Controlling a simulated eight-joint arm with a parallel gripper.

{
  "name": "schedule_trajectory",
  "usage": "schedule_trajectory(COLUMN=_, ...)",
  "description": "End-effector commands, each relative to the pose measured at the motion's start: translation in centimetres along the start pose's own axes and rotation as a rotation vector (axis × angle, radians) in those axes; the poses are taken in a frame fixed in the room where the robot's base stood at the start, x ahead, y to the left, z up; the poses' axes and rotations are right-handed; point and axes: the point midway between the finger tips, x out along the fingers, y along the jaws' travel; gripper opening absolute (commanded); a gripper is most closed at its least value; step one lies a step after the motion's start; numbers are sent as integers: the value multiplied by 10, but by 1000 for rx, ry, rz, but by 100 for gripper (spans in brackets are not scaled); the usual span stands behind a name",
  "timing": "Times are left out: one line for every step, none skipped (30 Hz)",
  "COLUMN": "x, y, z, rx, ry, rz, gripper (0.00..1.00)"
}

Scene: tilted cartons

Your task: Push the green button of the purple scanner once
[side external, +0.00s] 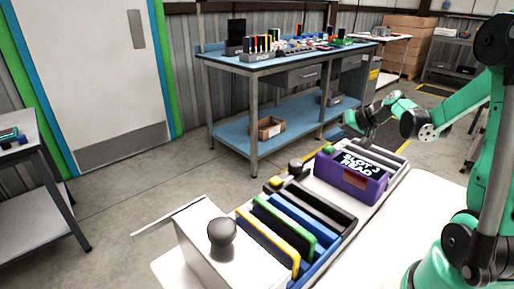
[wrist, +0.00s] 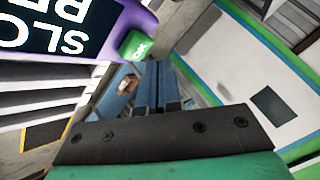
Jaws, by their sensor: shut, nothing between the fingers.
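The purple scanner (side external: 376,190) stands on the white work surface, with a dark screen of white lettering, partly readable as "SLOT" and "READ". Its green button (side external: 328,149) sits at its upper left corner. My gripper (side external: 350,119) is above and behind the scanner in the side view. In the wrist view my gripper's fingers (wrist: 157,68) are together, empty, and just beside the button in the picture. I see no clear contact.
A rack with blue, green and yellow upright panels (side external: 285,230) stands left of the scanner. A black round knob (side external: 222,232) on a white box is nearer the camera. A blue workbench (side external: 285,57) stands behind. The air above the scanner looks clear.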

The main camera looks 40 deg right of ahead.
Motion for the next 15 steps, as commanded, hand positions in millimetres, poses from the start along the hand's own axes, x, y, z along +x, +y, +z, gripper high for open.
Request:
schedule_trajectory(x=0, y=0, z=0, rx=0, ry=0, rz=0, gripper=0)
schedule_trajectory(x=1, y=1, z=0, rx=0, ry=0, rz=0, gripper=0)
schedule_trajectory(x=2, y=1, z=1, rx=0, ry=0, rz=0, gripper=0)
schedule_trajectory(x=2, y=2, z=2, rx=0, ry=0, rz=0, gripper=0)
schedule_trajectory(x=3, y=2, z=2, rx=0, ry=0, rz=0, gripper=0)
schedule_trajectory(x=4, y=3, z=3, rx=0, ry=0, rz=0, gripper=0)
schedule_trajectory(x=5, y=4, z=3, rx=0, ry=0, rz=0, gripper=0)
schedule_trajectory(x=5, y=4, z=4, rx=0, ry=0, rz=0, gripper=0)
schedule_trajectory(x=6, y=4, z=4, rx=0, ry=0, rz=0, gripper=0)
schedule_trajectory(x=6, y=4, z=4, rx=0, ry=0, rz=0, gripper=0)
schedule_trajectory(x=6, y=4, z=4, rx=0, ry=0, rz=0, gripper=0)
schedule_trajectory(x=6, y=4, z=4, rx=0, ry=0, rz=0, gripper=0)
schedule_trajectory(x=6, y=4, z=4, rx=0, ry=0, rz=0, gripper=0)
schedule_trajectory(x=6, y=4, z=4, rx=0, ry=0, rz=0, gripper=0)
schedule_trajectory(x=6, y=4, z=4, rx=0, ry=0, rz=0, gripper=0)
